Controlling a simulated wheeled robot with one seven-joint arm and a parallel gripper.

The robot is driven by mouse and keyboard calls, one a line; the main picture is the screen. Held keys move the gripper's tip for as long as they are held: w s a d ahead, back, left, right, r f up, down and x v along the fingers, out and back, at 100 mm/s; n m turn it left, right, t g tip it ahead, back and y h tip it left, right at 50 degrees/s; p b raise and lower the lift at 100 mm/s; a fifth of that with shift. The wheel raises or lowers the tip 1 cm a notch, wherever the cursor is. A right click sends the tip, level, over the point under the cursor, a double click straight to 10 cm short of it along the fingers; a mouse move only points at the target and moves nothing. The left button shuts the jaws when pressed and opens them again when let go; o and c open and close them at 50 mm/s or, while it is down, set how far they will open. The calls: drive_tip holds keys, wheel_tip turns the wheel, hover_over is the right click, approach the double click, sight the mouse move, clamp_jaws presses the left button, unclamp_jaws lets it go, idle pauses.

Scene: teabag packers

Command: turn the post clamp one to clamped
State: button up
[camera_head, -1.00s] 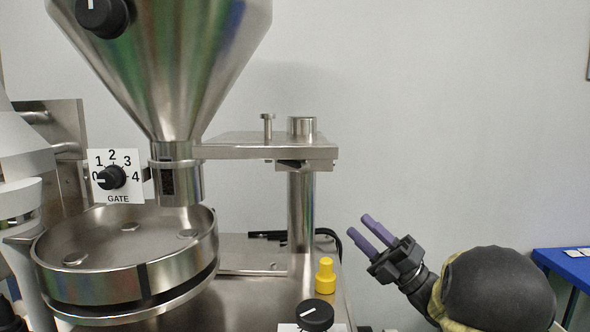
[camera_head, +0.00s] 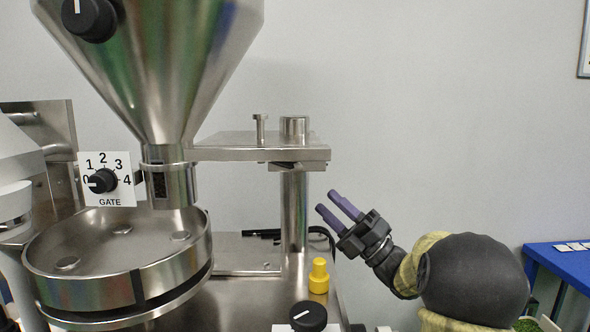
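A steel post (camera_head: 294,215) rises from the machine deck and carries a horizontal steel arm (camera_head: 240,150) joined to the hopper. A small dark fitting (camera_head: 285,167) shows under the arm at the post top; I cannot tell whether it is the post clamp. A black curved part (camera_head: 327,233) shows behind and right of the post's lower half, also unclear. No clamp label or setting is readable. My gripper (camera_head: 327,202), with two purple fingers spread apart, is open and empty. It is right of the post, pointing up and left, and appears apart from it.
A yellow knob (camera_head: 319,276) and a black dial (camera_head: 308,317) sit low on the deck. The hopper (camera_head: 155,70), gate dial (camera_head: 103,181) and round steel pan (camera_head: 110,285) are left. A blue table (camera_head: 560,254) is far right.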

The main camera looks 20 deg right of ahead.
sight(294, 170)
drive_tip(key=p+x, duration=0.2)
drive_tip(key=x, duration=0.8)
drive_tip(key=shift+w+a+r, duration=0.2)
drive_tip(key=shift+a, duration=0.05)
drive_tip(key=shift+s, duration=0.1)
clamp_jaws()
